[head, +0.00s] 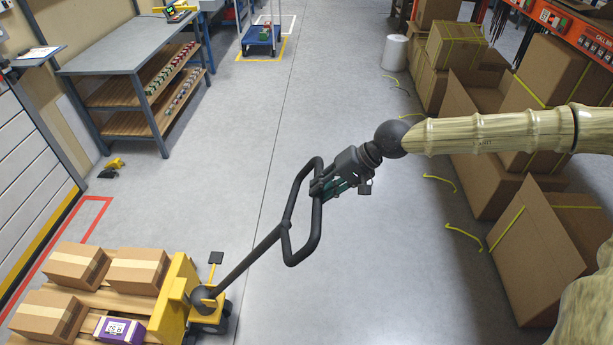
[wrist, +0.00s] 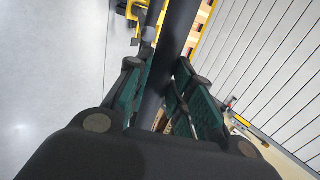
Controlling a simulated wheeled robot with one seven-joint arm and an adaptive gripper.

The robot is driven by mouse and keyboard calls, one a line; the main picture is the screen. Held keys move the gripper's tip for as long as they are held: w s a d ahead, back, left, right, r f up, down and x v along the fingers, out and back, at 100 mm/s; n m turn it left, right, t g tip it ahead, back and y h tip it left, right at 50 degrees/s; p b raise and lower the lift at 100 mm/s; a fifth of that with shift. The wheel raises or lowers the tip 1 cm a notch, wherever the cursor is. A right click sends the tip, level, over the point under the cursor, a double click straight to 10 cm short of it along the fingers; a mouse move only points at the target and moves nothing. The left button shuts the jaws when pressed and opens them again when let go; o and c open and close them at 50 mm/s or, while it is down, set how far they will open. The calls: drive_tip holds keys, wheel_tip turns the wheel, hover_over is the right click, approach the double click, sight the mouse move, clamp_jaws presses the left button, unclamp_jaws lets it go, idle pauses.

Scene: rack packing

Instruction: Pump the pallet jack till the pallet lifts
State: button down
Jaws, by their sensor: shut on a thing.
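The yellow pallet jack (head: 178,300) stands at the lower left in the head view. Its black handle (head: 286,226) slants up and right from the jack to a loop grip. My gripper (head: 325,188) is shut on the right side of that loop. In the wrist view my gripper's green-padded fingers (wrist: 160,85) stand on either side of a dark bar of the handle (wrist: 176,40). The wooden pallet (head: 92,299) carries brown boxes and a purple box (head: 122,330). The pallet's underside is hidden, so its height off the floor cannot be told.
Cardboard boxes (head: 548,250) and an orange rack (head: 560,28) line the right side, with yellow strap pieces (head: 463,235) on the floor. A workbench (head: 130,52) stands upper left, and a blue cart (head: 262,38) stands far back. The middle floor is clear.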

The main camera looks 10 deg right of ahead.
drive_tip(key=s+d+f+b, duration=0.4)
drive_tip(key=d+f, duration=0.8)
drive_tip(key=d, duration=0.3)
drive_tip(key=shift+s+f+b, duration=0.2)
drive_tip(key=shift+f+b, duration=0.2)
drive_tip(key=shift+b, duration=0.3)
drive_tip(key=c, duration=1.3)
unclamp_jaws()
drive_tip(key=shift+o, duration=0.2)
drive_tip(key=shift+a, duration=0.1)
drive_tip(key=v, duration=1.2)
